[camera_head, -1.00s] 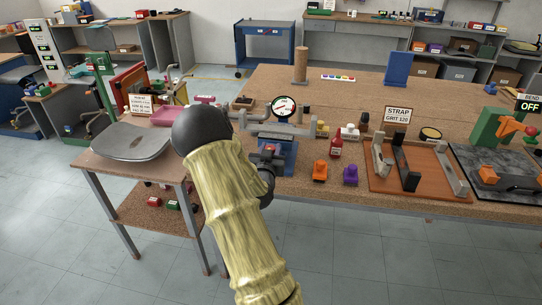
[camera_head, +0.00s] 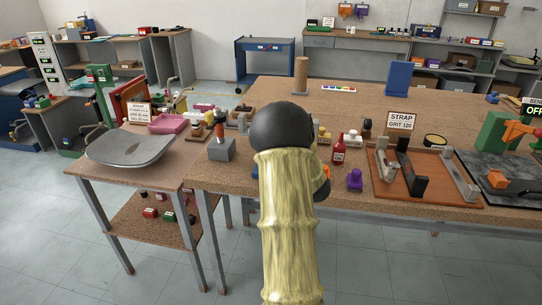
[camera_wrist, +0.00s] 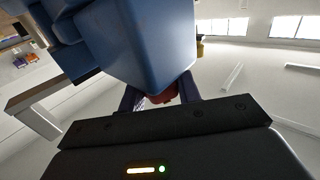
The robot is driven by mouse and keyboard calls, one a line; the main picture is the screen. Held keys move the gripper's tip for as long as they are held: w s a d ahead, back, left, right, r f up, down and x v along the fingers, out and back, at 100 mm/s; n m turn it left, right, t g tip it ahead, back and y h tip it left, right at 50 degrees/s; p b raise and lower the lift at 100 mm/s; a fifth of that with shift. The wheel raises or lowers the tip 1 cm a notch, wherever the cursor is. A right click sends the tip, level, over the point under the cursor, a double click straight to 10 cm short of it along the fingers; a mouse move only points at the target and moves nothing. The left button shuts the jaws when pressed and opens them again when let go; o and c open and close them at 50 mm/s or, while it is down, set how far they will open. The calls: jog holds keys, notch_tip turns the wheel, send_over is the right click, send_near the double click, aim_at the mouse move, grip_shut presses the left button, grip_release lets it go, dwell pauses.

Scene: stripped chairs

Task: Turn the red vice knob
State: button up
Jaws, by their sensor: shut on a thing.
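In the wrist view the red vice knob (camera_wrist: 165,95) shows as a small red patch between the fingertips of my gripper (camera_wrist: 162,98). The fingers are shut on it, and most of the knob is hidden. The blue vice body (camera_wrist: 140,40) rises right in front of the fingers and fills the upper middle of that view. In the head view my arm covers the vice, the knob and my gripper, so the knob's turn angle cannot be told.
A red bottle (camera_head: 338,151) and a purple piece (camera_head: 354,180) stand on the bench just right of my arm. A grey block (camera_head: 221,149) stands to its left. A brown tray (camera_head: 430,196) with upright bars lies further right. A grey seat shell (camera_head: 130,148) rests on the left table.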

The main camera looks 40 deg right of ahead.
jog(key=n+y, duration=0.2)
jog(key=y, duration=0.1)
jog(key=n+g+y+p, duration=0.1)
jog(key=y, duration=0.1)
jog(key=n+y, duration=0.2)
jog(key=y, duration=0.1)
jog(key=shift+d+r+n+g+y, duration=0.15)
jog(key=shift+r+n+g+y, duration=0.15)
jog(key=n+g+y+p, duration=0.2)
jog(key=n+g+y, duration=0.2)
jog(key=n+y, duration=0.1)
jog(key=shift+g+y+p, duration=0.35)
jog(key=shift+g+y, duration=0.05)
jog(key=shift+y, duration=0.2)
jog(key=shift+g, duration=0.3)
jog(key=o, duration=1)
jog(key=shift+w+f, duration=0.1)
jog(key=shift+f, duration=0.1)
